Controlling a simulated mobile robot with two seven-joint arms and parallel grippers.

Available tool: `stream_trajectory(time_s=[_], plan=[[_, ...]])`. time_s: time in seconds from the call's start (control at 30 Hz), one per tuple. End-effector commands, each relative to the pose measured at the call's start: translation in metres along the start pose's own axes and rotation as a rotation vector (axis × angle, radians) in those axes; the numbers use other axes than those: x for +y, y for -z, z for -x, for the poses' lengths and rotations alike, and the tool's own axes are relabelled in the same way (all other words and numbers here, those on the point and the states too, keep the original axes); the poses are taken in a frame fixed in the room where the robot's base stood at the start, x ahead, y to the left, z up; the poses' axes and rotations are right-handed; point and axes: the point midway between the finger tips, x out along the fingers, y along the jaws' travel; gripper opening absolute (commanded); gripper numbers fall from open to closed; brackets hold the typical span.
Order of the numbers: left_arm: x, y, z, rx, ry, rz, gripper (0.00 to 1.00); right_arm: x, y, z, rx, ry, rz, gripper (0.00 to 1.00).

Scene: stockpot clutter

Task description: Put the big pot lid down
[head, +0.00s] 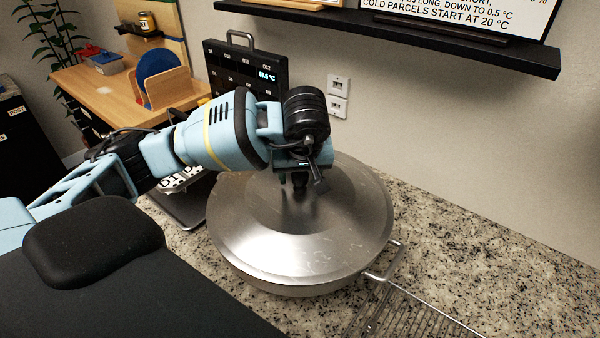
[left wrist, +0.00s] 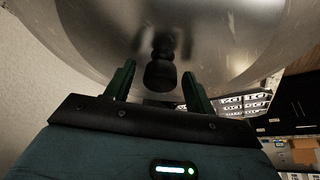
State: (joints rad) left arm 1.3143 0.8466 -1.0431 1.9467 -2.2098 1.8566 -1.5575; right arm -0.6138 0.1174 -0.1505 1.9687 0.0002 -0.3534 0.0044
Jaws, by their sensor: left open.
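The big steel pot lid (head: 250,240) lies on the wide steel pot (head: 285,288), covering its top, and looks level. In the left wrist view the lid's underlit steel surface (left wrist: 225,45) fills the upper part, with its dark knob (left wrist: 160,72) in the middle. My left gripper (head: 302,184) is over the lid's centre and open. In the left wrist view its two green fingers (left wrist: 158,72) stand on either side of the knob, with a gap showing on both sides. The head view largely hides the knob behind the gripper. My right gripper is not in view.
A wire rack (head: 415,318) lies on the granite counter (head: 510,265) beside the pot's side handle (head: 384,264). A black case with a display (head: 246,66) stands behind my left arm. A black shelf (head: 420,35) overhangs the back. The counter to the right is clear.

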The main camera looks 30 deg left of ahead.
Motion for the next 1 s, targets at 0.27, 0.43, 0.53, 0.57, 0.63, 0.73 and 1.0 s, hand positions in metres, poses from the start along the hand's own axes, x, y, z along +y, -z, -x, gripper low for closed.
stream_trajectory(time_s=[0.27,0.43,0.53,0.57,0.63,0.73,1.0], plan=[[0.001,0.002,0.026,0.003,-0.004,-0.001,0.54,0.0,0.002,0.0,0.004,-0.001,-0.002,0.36],[0.001,0.001,0.053,0.002,-0.003,-0.002,0.54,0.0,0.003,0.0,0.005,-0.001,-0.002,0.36],[0.001,0.002,0.066,0.002,-0.003,0.0,0.54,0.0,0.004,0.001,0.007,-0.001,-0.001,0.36],[0.001,0.001,0.069,0.001,-0.001,0.0,0.54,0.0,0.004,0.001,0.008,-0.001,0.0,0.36],[0.0,0.001,0.074,0.001,-0.001,0.0,0.54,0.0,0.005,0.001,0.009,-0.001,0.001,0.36],[0.0,0.001,0.077,0.0,0.0,0.0,0.54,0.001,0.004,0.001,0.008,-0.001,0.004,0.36],[0.0,0.001,0.077,-0.001,0.0,0.0,0.54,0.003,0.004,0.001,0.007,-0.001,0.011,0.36]])
